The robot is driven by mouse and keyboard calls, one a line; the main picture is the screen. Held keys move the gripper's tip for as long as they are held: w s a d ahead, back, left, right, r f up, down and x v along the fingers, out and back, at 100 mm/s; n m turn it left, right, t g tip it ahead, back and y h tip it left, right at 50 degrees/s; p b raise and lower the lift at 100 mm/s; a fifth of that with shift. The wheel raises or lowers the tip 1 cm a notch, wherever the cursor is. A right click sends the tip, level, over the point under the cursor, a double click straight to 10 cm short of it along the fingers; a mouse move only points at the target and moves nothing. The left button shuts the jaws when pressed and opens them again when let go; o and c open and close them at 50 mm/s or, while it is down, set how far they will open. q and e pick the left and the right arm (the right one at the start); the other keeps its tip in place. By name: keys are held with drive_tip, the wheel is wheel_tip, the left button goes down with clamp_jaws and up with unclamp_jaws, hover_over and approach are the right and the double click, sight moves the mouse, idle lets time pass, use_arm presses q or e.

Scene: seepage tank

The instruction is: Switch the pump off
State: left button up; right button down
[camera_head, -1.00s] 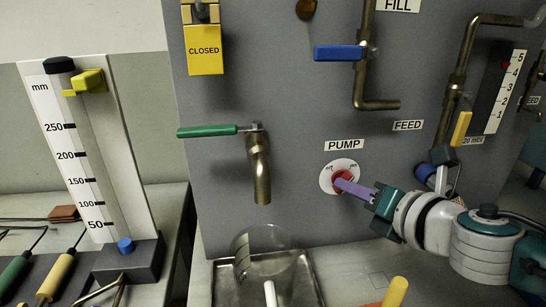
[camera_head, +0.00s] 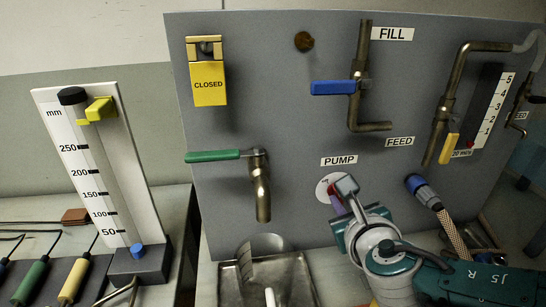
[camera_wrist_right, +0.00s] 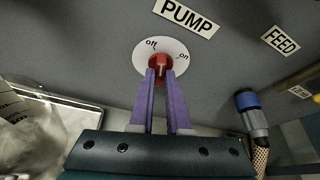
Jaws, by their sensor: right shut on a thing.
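The pump switch is a red knob (camera_wrist_right: 160,64) on a round white dial (camera_wrist_right: 178,50) under the PUMP label (camera_wrist_right: 186,14). The dial reads "off" on the left and "on" on the right. The knob's pale mark lies close to upright in the wrist view; I cannot tell exactly which word it faces. My right gripper (camera_wrist_right: 160,76) has its purple fingers shut on the knob. In the head view the dial (camera_head: 322,189) shows left of my right gripper (camera_head: 337,202), which hides most of the knob. My left gripper is not in view.
A blue-handled FILL valve (camera_head: 333,88), a green-handled tap (camera_head: 213,156) and a yellow-handled valve (camera_head: 448,149) are on the grey panel. A braided hose with a blue end (camera_head: 424,192) is right of my wrist. A clear beaker (camera_head: 262,247) stands in a metal tray (camera_head: 304,279) below.

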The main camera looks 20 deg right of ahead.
drive_tip(key=n, duration=0.1)
drive_tip(key=n+h, duration=0.1)
drive_tip(key=shift+a+f+n+h, duration=0.1)
drive_tip(key=shift+a+n+h, duration=0.05)
drive_tip(key=shift+n+h, duration=0.15)
drive_tip(key=shift+n+b, duration=0.4)
drive_tip(key=shift+h, duration=0.3)
drive_tip(key=c, duration=0.9)
unclamp_jaws()
